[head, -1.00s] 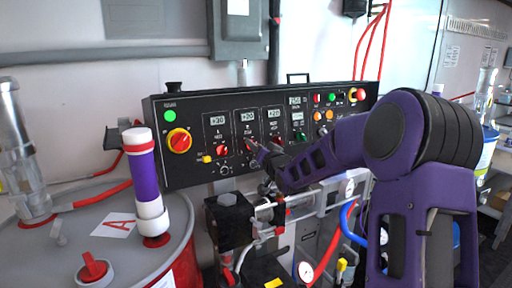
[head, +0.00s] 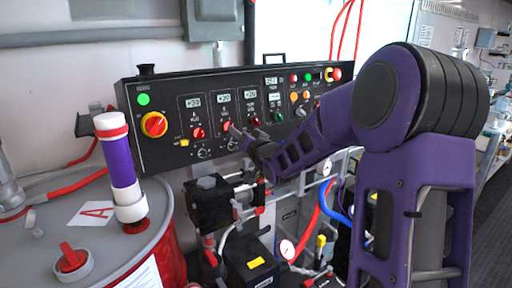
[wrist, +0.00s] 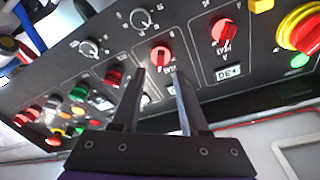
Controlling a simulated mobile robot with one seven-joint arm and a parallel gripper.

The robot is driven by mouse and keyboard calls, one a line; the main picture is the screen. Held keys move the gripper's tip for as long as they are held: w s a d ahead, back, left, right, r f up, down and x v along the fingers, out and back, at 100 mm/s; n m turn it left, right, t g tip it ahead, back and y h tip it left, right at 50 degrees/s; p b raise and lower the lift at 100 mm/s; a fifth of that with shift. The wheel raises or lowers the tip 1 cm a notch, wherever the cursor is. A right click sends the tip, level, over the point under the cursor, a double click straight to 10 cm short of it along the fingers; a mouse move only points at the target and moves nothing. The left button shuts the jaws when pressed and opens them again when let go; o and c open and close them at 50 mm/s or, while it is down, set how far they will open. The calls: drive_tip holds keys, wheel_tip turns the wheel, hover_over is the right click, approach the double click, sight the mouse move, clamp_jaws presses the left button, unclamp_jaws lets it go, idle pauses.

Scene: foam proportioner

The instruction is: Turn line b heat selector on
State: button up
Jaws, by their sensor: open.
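The line B heat selector (head: 226,127) is the second red knob from the left in the row under the displays on the black control panel (head: 160,95). In the wrist view the panel is upside down, and this red knob (wrist: 160,56) shows just beyond my fingertips. My gripper (wrist: 160,71) is open, with one finger toward each side of the knob. I cannot tell whether the fingers touch it. In the head view my gripper (head: 236,130) is small and close beside the knob. The way the knob points is hard to read.
A similar red selector (wrist: 223,30) sits on one side and another (wrist: 113,77) on the other. A red and yellow rotary switch (head: 154,125) is at the panel's left. Below the panel are a black block (head: 208,203) and hoses. A drum (head: 140,248) stands at left.

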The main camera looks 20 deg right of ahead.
drive_tip(key=v, duration=1.2)
drive_tip(key=shift+s+p, duration=0.25)
drive_tip(key=shift+p, duration=0.15)
